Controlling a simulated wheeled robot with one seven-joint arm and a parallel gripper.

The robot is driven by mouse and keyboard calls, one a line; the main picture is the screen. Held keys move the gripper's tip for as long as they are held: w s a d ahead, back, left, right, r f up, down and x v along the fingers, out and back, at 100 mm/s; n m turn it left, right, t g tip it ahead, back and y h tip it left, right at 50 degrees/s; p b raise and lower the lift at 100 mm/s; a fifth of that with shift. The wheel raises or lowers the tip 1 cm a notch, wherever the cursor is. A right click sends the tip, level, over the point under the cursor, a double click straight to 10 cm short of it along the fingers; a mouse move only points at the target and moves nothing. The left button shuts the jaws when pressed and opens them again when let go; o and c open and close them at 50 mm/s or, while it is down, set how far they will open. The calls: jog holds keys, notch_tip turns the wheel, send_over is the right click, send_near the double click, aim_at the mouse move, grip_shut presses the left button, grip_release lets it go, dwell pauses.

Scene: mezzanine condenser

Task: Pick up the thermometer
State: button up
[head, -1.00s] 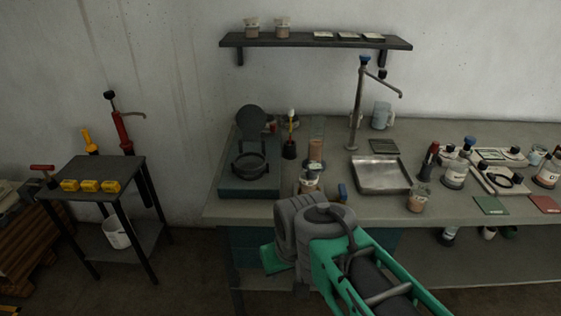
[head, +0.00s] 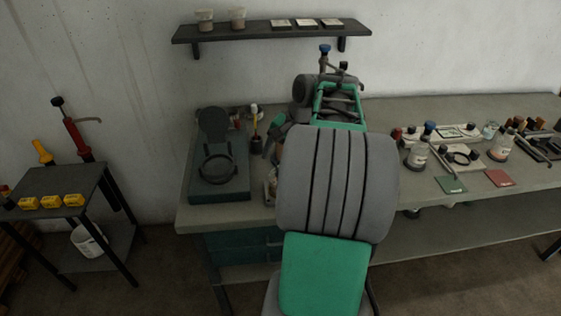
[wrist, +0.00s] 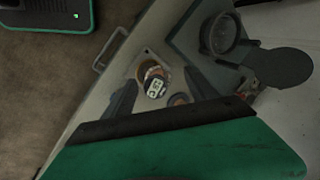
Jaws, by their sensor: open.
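In the wrist view, a small upright thing with a pale face and dark markings (wrist: 155,87), which looks like the thermometer, stands in or on a round brownish container above a square light base. My gripper (wrist: 158,94) is open, with one dark finger on each side of it in this view. I cannot tell the height gap, and no contact shows. In the head view my arm covers this spot, and only a pale sliver shows at its left edge. A yellow-stemmed tool with a pale top (head: 254,125) stands in a dark holder farther back.
A teal box with a dark ring and round plate (head: 220,185) stands left of my arm on the bench (head: 460,225). Bottles, cards and trays fill the bench's right side. A wall shelf (head: 270,32) hangs above. A small dark table (head: 55,182) is at left.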

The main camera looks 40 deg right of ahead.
jog(key=shift+m, duration=0.6)
jog(key=d+f, duration=0.1)
jog(key=f, duration=0.1)
jog(key=w+f, duration=0.1)
jog(key=f, duration=0.1)
jog(key=w+d+f+p, duration=0.1)
jog(key=f, duration=0.1)
jog(key=shift+d+f, duration=0.3)
jog(key=shift+f, duration=0.1)
grip_shut()
